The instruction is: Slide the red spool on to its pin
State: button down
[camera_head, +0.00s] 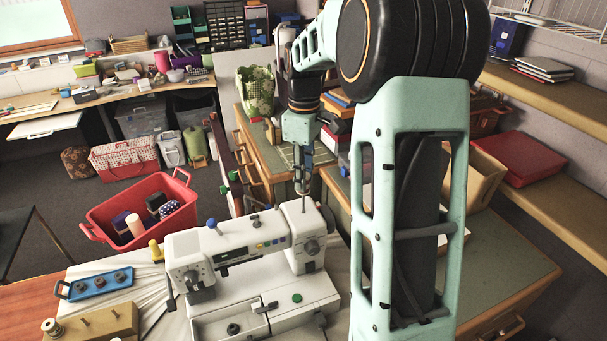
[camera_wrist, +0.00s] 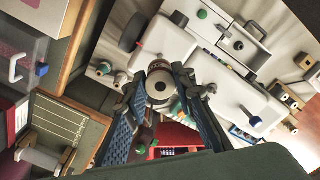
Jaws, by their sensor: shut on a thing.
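My gripper (camera_head: 303,188) is above the right end of the white sewing machine (camera_head: 245,247), pointing down. In the wrist view my gripper (camera_wrist: 170,88) is shut on a spool (camera_wrist: 158,84), seen end-on as a pale disc with a dark centre. A thin upright pin (camera_head: 304,206) shows on top of the machine just under the fingertips. I cannot tell whether the spool is touching the pin or around it.
A red basket (camera_head: 100,212) with several spools stands left of the machine. A yellow spool (camera_head: 156,250) stands by the machine's left end. A blue tray (camera_head: 72,293) and a wooden spool block (camera_head: 110,320) are at the front left. Drawers stand behind the machine.

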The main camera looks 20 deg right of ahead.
jog(key=shift+f+b, duration=2.2)
jog(key=shift+f, duration=1.4)
jog(key=c, duration=1.5)
grip_release()
jog(key=shift+c, duration=0.2)
jog(key=shift+r, duration=0.1)
notch_tip(320, 180, up, 12)
